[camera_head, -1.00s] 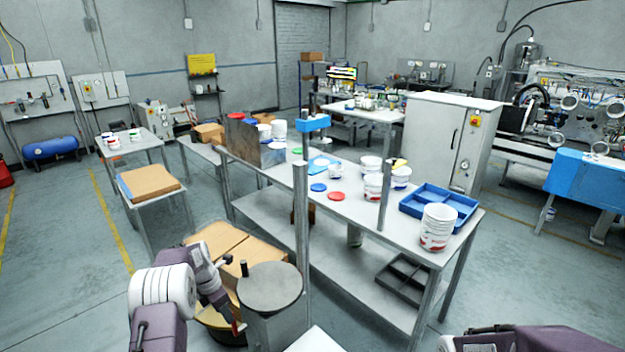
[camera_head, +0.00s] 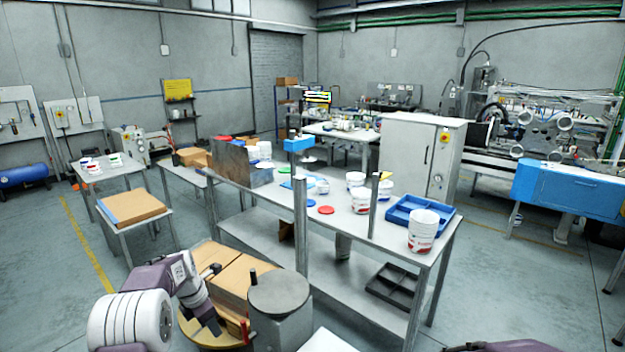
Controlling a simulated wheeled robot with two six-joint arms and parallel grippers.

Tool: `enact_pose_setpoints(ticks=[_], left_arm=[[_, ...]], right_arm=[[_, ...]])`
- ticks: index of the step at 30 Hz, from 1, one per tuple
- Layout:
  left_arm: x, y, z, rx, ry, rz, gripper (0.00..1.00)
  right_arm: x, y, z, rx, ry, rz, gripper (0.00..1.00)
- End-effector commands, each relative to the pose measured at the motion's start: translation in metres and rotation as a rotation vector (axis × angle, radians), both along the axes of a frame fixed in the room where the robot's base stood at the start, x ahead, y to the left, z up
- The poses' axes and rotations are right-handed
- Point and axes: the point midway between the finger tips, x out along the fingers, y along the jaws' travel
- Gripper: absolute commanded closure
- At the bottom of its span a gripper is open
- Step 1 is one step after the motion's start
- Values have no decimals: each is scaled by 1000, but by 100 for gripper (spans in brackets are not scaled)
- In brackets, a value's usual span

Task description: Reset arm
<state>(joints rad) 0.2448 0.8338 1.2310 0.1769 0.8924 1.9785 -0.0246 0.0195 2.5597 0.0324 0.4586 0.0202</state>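My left arm comes in at the lower left. My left gripper (camera_head: 211,326) hangs low beside the cardboard boxes (camera_head: 232,277) and the grey round-topped stand (camera_head: 278,293). Its fingers are small and dark, and I cannot make out whether they are open or shut. Nothing can be seen held in it. Only a purple piece of my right arm shows at the bottom edge, right of the middle; its gripper is out of view.
A long metal workbench (camera_head: 335,224) crosses the middle, with a white bucket (camera_head: 423,232), a blue tray (camera_head: 398,213), a red lid (camera_head: 326,210) and several tubs. Upright posts rise at its near side. A small table with a cardboard sheet (camera_head: 132,207) stands left.

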Motion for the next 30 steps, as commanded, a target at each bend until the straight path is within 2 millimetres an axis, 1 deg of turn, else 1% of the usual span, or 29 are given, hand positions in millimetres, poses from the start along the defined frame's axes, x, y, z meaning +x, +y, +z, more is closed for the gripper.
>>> enact_pose_setpoints(ticks=[1, 5, 8, 11, 12, 14, 15, 17, 18, 21, 23, 25, 27, 30], left_arm=[[-4, -11, 14, 4, -8, -21, 64], [-25, -40, 41, 25, -20, -107, 64], [-54, -64, 58, 61, -29, -253, 64], [-95, -86, 67, 118, -37, -493, 64], [-117, -95, 68, 147, -39, -624, 64], [-156, -105, 65, 199, -41, -865, 64], [-185, -109, 58, 236, -38, -1052, 64], [-225, -110, 45, 282, -30, -1335, 64], [-247, -109, 35, 301, -21, -1507, 64], [-287, -104, 12, 315, 0, -1869, 64], [-292, -102, 7, 337, -13, -2031, 64], [-286, -102, 8, 376, -38, -2159, 64], [-284, -102, 8, 393, -50, -2234, 64], [-284, -102, 8, 397, -54, -2272, 64]], right_arm=[[0, 0, 0, 0, 0, 0, 100], [0, 0, 0, 0, 0, 0, 100], [0, 0, 0, 0, 0, 0, 100], [0, 0, 0, 0, 0, 0, 100], [0, 0, 0, 0, 0, 0, 100], [0, 0, 0, 0, 0, 0, 100], [0, 0, 0, 0, 0, 0, 100], [0, 0, 0, 0, 0, 0, 100], [0, 0, 0, 0, 0, 0, 100], [0, 0, 0, 0, 0, 0, 100], [0, 0, 0, 0, 0, 0, 100], [0, 0, 0, 0, 0, 0, 100], [0, 0, 0, 0, 0, 0, 100], [0, 0, 0, 0, 0, 0, 100]])
